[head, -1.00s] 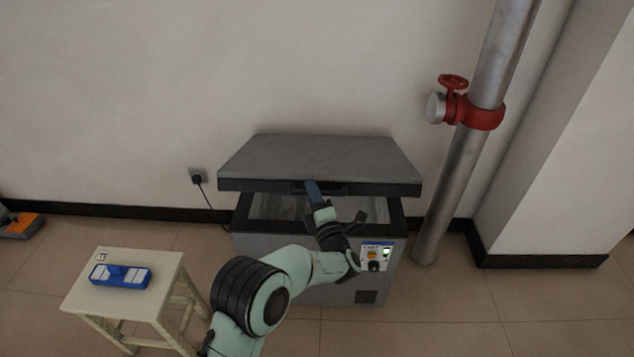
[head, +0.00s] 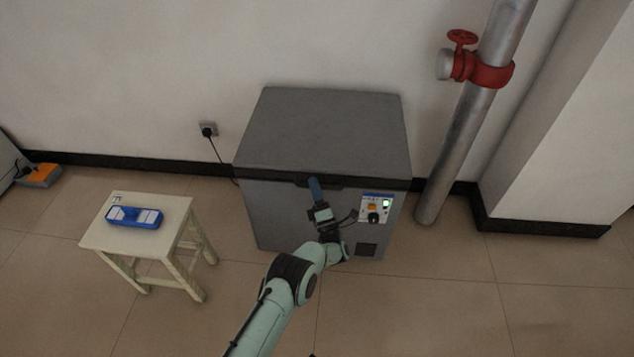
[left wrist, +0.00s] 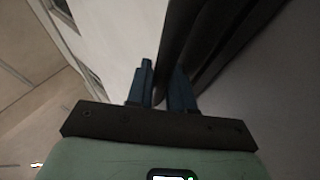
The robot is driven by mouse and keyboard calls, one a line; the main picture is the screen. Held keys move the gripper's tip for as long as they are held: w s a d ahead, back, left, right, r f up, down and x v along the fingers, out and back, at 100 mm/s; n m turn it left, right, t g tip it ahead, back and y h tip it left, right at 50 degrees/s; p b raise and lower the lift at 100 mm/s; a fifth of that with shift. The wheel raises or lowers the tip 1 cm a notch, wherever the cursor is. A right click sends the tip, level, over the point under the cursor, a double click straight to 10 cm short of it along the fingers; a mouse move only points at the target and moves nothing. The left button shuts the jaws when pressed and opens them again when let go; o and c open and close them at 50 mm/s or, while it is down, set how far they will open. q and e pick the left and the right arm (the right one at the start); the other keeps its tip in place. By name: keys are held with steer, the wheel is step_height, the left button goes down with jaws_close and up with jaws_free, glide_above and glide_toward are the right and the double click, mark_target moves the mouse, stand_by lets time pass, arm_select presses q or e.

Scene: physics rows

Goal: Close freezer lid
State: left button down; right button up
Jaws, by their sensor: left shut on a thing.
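The grey chest freezer (head: 290,220) stands against the wall in the head view. Its grey lid (head: 325,130) lies down over the top, with no opening visible between lid and body. My left gripper (head: 314,185) is at the middle of the lid's front edge, shut on the dark lid handle (head: 335,183). In the left wrist view its blue fingers (left wrist: 162,85) are beside a dark edge; the grip itself is partly hidden. My right gripper is not in view.
A metal pipe (head: 455,150) with a red valve (head: 462,66) rises at the right. A cable runs from the wall socket (head: 208,129) behind the freezer. Floor in front is open.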

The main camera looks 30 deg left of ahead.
arm_select(q)
steer(key=shift+f, duration=0.35)
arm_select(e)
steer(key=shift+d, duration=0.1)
arm_select(q)
steer(key=shift+f, duration=0.2)
steer(key=c, duration=1.1)
jaws_free()
steer(key=shift+f, duration=0.1)
steer(key=p+v, duration=0.2)
steer(key=v, duration=1.1)
steer(key=shift+p, duration=0.4)
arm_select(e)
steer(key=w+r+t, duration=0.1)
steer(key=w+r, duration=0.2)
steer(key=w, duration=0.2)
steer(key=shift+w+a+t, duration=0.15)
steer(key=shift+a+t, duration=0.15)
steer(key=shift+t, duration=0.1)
arm_select(q)
steer(key=shift+d, duration=0.1)
